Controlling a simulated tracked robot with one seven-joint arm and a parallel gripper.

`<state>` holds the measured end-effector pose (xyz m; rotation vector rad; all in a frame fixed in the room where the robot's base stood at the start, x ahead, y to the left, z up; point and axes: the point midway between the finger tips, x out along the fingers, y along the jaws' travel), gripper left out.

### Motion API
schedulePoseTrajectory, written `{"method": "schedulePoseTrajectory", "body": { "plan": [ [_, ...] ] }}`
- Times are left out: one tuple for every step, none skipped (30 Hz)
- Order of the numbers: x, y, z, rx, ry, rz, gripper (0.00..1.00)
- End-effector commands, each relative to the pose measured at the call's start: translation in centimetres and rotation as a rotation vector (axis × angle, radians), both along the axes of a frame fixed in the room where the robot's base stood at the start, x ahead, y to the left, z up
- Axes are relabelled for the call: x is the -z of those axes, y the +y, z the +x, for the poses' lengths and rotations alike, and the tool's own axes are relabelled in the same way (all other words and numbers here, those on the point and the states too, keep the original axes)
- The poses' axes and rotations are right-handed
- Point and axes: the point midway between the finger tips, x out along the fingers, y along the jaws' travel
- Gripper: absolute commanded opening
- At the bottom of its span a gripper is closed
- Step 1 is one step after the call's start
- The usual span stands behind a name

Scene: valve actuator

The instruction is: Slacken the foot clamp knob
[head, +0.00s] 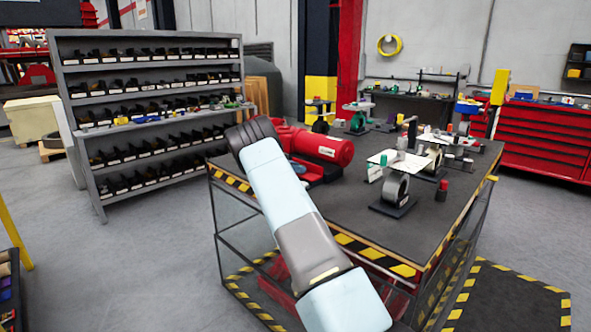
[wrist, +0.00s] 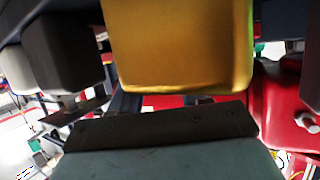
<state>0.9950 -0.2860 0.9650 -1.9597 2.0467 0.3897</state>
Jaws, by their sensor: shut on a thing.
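The red actuator (head: 322,148) lies on the back left of the dark workbench. My arm reaches over the bench's left corner to it and hides my gripper in the head view. In the wrist view my gripper (wrist: 165,104) is close in among the parts, beyond a dark plate with screws. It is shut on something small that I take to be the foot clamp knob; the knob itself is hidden. A large yellow block (wrist: 180,42) fills the top middle. Red surfaces (wrist: 290,110) show at the right and behind.
A dark rounded block (wrist: 62,52) stands close at the left in the wrist view. The workbench (head: 345,212) has striped edges and holds a grey ring-shaped part (head: 395,189) and several small fittings. A shelf rack (head: 150,105) stands behind at the left.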

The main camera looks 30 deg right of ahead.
Motion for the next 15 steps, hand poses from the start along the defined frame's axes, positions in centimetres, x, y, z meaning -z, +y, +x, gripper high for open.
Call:
{"method": "schedulePoseTrajectory", "body": {
  "plan": [
    [0.05,0.1,-0.04,-0.002,0.0,0.002,0.16],
    [0.04,0.06,-0.05,-0.006,0.001,0.002,0.16],
    [0.01,0.04,-0.07,-0.012,0.0,0.002,0.16],
    [-0.01,0.03,-0.09,-0.019,0.001,0.002,0.16],
    [-0.03,0.02,-0.11,-0.026,0.001,0.002,0.16],
    [-0.06,-0.02,-0.16,-0.039,0.001,0.001,0.16],
    [-0.09,-0.05,-0.19,-0.05,0.001,0.0,0.16],
    [-0.07,-0.07,-0.23,-0.064,0.002,0.0,0.16],
    [-0.04,-0.06,-0.28,-0.084,0.002,0.001,0.16],
    [-0.03,-0.05,-0.34,-0.099,0.002,0.001,0.16],
    [-0.08,-0.05,-0.39,-0.118,0.002,0.0,0.16],
    [-0.09,-0.07,-0.47,-0.144,0.002,0.0,0.16],
    [-0.11,-0.11,-0.51,-0.164,0.002,0.0,0.16],
    [-0.07,-0.12,-0.58,-0.185,0.002,0.0,0.16],
    [-0.05,-0.1,-0.64,-0.214,0.004,0.0,0.16]
  ]
}}
